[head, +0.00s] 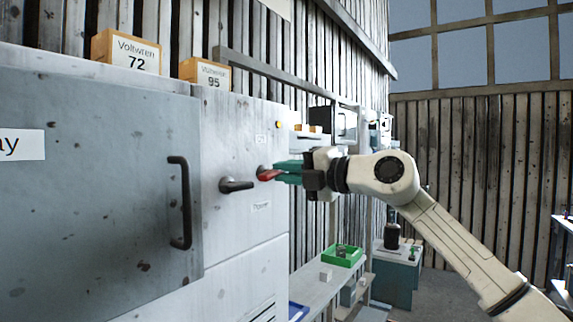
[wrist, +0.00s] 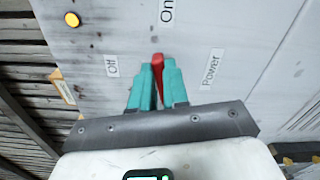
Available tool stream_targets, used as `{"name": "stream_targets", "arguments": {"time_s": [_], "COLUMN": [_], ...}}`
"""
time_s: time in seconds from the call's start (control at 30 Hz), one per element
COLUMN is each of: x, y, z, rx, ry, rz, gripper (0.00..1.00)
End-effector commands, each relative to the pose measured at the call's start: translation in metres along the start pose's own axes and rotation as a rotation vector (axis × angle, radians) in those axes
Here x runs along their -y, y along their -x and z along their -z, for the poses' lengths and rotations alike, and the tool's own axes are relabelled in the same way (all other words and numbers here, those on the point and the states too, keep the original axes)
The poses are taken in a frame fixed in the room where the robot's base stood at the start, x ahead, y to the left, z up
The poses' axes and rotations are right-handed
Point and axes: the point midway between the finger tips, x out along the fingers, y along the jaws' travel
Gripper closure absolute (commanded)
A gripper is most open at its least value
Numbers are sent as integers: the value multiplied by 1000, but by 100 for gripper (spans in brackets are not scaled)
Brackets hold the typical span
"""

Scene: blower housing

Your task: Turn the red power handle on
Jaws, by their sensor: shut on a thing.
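In the wrist view, the red handle (wrist: 158,62) shows between the two teal fingertips (wrist: 158,75). The "Off" label (wrist: 112,65) is left of it, the "On" label (wrist: 167,10) above it and the "Power" label (wrist: 211,68) to its right. The fingers hide part of the handle, so its exact angle is hard to tell.
A yellow lamp (head: 278,124) is above on the panel. A large grey door with a black pull (head: 180,203) is at left. A shelf with a green tray (head: 343,256) is below right.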

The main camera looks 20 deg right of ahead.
Motion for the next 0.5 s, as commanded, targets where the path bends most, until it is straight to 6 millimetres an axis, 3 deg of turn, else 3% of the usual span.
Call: {"name": "stream_targets", "arguments": {"time_s": [0.5], "x": [3], "y": [1], "z": [-2], "rx": [6], "ry": [-243], "rz": [-3], "gripper": [100]}}
